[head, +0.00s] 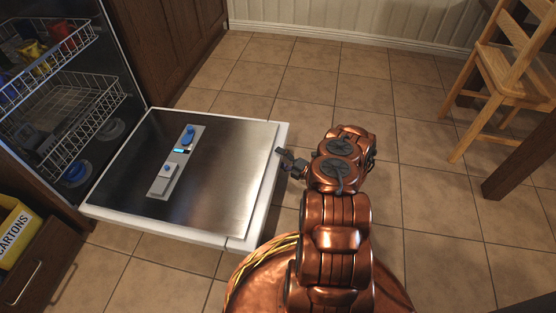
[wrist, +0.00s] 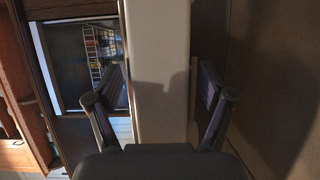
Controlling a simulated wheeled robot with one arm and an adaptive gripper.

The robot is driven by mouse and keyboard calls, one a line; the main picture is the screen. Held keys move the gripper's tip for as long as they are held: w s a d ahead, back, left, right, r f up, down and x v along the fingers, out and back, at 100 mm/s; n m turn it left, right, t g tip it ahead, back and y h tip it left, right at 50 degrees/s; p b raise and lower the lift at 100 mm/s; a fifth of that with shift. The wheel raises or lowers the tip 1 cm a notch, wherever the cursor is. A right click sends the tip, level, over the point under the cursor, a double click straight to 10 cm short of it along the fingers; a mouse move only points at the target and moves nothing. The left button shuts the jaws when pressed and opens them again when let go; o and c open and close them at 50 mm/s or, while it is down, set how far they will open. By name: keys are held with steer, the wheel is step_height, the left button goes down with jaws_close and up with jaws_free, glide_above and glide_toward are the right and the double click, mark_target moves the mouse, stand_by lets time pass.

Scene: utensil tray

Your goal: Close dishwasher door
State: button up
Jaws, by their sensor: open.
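The dishwasher door (head: 222,190) is swung fully down and lies about level, its steel inner face up and its pale rim around it. My gripper (head: 283,157) is at the door's outer edge, on the right side. In the wrist view, the fingers of my gripper (wrist: 160,98) are spread apart, with the door's pale edge (wrist: 160,65) running between them. I cannot tell whether either finger touches it. The dishwasher's opening (wrist: 85,60) shows at the left of the wrist view.
Wire racks (head: 75,112) with dishes stand inside the dishwasher. A yellow cartons bin (head: 12,232) is at the left. A wooden chair (head: 505,70) and a dark table leg (head: 520,165) are at the right. The tiled floor (head: 410,120) between is clear.

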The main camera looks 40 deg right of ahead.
steer(key=shift+w+a, duration=0.2)
steer(key=shift+w, duration=0.35)
